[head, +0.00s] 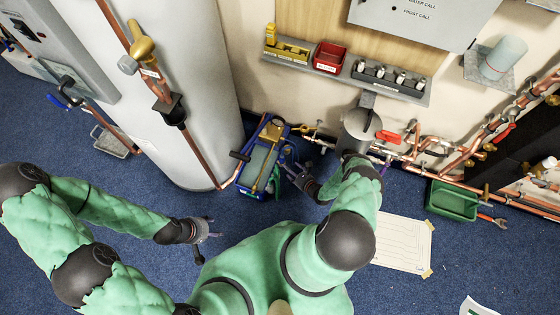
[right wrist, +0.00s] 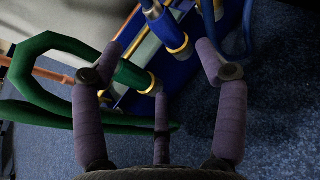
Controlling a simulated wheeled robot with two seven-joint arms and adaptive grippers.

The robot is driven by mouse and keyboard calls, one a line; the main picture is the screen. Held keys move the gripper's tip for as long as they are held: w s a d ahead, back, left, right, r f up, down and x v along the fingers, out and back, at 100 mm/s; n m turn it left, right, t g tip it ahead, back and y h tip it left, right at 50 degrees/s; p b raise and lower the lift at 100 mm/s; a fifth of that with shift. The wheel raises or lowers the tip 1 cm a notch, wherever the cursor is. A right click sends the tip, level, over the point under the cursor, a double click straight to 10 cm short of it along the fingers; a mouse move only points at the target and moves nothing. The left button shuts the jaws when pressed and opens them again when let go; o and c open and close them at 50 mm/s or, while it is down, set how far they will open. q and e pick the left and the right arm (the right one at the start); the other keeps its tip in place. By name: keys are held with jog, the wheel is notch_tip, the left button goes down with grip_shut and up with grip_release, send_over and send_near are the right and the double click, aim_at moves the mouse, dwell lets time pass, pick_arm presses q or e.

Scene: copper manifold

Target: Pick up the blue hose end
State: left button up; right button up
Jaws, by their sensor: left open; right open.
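A blue hose end with brass rings (right wrist: 168,30) shows in the right wrist view, at the top between the spread fingers of my right gripper (right wrist: 160,60). It lies beyond the fingertips, and no finger visibly touches it. A green hose end with a brass collar (right wrist: 135,76) lies closer, between the left finger and the lower finger. In the head view my right gripper (head: 298,172) is open beside the blue cart (head: 247,186); the hose end is too small to tell there. My left gripper (head: 208,229) is open and empty above the blue carpet, left of centre.
A large grey cylinder (head: 190,85) stands left of the cart. Copper pipework (head: 455,160) runs along the wall at the right. A green tray (head: 452,200) and a taped paper sheet (head: 403,243) lie on the floor. A shelf (head: 345,75) holds coloured bins.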

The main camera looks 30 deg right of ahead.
aim_at(283, 161)
jog(key=b+x, duration=0.2)
jog(key=x, duration=0.6)
jog(key=shift+w+d+f, duration=0.1)
jog(key=shift+w+f, duration=0.05)
jog(key=shift+w, duration=0.05)
jog(key=shift+d, duration=0.1)
jog(key=c, duration=1.3)
